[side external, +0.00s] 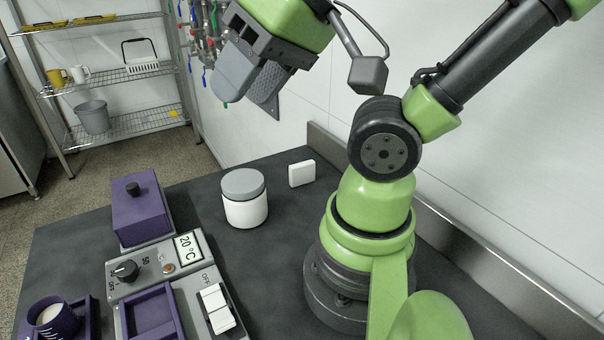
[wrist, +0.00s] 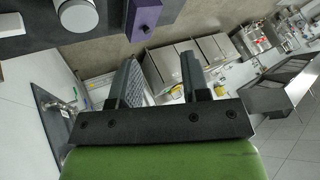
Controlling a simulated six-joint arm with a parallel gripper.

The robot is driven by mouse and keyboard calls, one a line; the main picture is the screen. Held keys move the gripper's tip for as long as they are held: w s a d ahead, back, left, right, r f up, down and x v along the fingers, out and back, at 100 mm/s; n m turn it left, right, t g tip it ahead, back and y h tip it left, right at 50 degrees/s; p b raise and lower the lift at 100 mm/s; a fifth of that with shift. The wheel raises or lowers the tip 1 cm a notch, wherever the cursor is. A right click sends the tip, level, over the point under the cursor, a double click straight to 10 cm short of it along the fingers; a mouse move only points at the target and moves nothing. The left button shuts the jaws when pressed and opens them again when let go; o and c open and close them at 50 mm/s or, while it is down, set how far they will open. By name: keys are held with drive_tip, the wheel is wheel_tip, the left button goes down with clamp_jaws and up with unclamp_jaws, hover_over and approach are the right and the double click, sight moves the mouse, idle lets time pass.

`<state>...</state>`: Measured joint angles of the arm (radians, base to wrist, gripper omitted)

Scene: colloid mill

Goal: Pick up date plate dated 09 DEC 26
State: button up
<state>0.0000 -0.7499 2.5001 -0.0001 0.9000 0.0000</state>
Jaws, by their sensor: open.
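No plate with a readable date of 09 DEC 26 shows in either view. A small white block (side external: 302,173) stands on the dark worktop behind the grey-lidded white jar; I see no writing on it and cannot tell whether it is a date plate. A white piece at the left edge of the wrist view (wrist: 12,44) looks like the same block. My gripper (side external: 251,87) is high above the worktop, up and to the left of the block in the side view. Its two fingers stand apart in the wrist view (wrist: 160,78), with nothing between them.
The white jar (side external: 245,206) stands left of the block. A purple box (side external: 141,213) and a grey control panel (side external: 158,266) with a dial, display and white switch are further left. A purple cup (side external: 53,318) sits front left. A wall ledge (side external: 450,225) runs behind my arm.

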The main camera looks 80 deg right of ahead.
idle(0.3)
drive_tip(key=shift+o, duration=0.6)
